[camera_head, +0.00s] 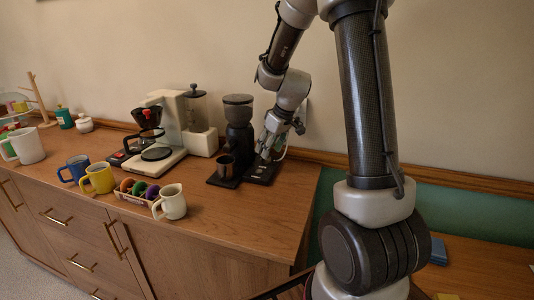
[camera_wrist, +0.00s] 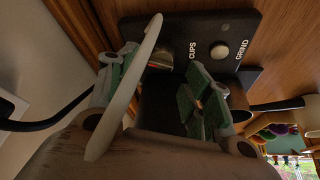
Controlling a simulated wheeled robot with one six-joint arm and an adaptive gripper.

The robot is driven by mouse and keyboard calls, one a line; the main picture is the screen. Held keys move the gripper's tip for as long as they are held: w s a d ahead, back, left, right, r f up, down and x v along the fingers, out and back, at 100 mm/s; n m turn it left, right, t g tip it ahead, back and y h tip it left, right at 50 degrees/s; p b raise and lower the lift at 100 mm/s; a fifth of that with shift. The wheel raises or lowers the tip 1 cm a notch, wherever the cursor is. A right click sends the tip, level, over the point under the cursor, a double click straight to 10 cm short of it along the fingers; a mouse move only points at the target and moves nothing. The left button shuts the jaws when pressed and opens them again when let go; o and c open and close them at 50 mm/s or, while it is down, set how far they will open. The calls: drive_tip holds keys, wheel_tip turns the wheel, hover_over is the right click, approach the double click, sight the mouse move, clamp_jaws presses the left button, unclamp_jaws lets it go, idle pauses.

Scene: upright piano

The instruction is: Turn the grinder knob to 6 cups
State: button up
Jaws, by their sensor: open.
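The black coffee grinder (camera_head: 239,130) stands on the wooden counter, upright, with a dark cup (camera_head: 226,166) at its front. In the wrist view its black panel (camera_wrist: 185,30) carries the labels CUPS and GRIND, with a round pale button (camera_wrist: 220,51) by GRIND. A small light metallic piece (camera_wrist: 161,60) shows beside CUPS, partly covered; I cannot tell whether it is the knob or where it points. My gripper (camera_head: 266,160) is low at the right side of the grinder. In the wrist view my gripper (camera_wrist: 155,92) is open, its green-padded fingers apart near the CUPS side.
A coffee maker (camera_head: 165,150) and a cream grinder (camera_head: 198,125) stand left of the black grinder. The wall is close behind. The counter's right front is clear.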

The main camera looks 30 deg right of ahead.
drive_tip(key=shift+x, duration=1.6)
drive_tip(key=c, duration=1)
drive_tip(key=shift+c, duration=0.2)
drive_tip(key=shift+m, duration=0.3)
drive_tip(key=m+h, duration=0.1)
drive_tip(key=m, duration=0.2)
drive_tip(key=shift+a+h, duration=0.1)
drive_tip(key=shift+h, duration=0.2)
drive_tip(key=shift+m+h, duration=0.6)
drive_tip(key=shift+m, duration=1.4)
